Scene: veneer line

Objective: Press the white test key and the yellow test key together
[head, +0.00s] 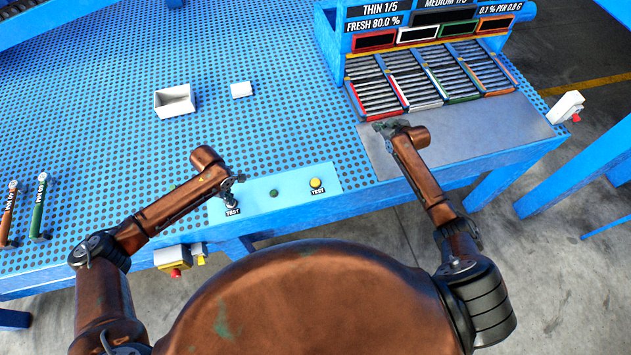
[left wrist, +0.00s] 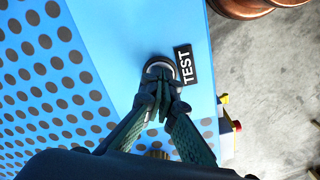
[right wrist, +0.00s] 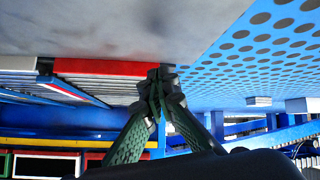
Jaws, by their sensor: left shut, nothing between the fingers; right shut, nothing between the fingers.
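The yellow test key (head: 316,183) stands uncovered on the light blue strip at the table's front edge, with a TEST label beside it. My left gripper (head: 232,194) is shut and empty, pointing down at the other TEST-labelled key, which it largely hides in the head view. In the left wrist view that key's round rim (left wrist: 160,62) shows at the closed fingertips (left wrist: 157,96), beside its label; I cannot tell whether they touch. My right gripper (head: 384,127) is shut and empty near the grey plate, up and right of the yellow key. The right wrist view shows no key.
A green button (head: 273,193) sits between the keys. A slotted rack (head: 420,80) with displays stands behind the grey plate (head: 465,133). A white open box (head: 175,101) and a small white block (head: 241,90) lie on the dotted table. Two handled tools (head: 38,207) are at left.

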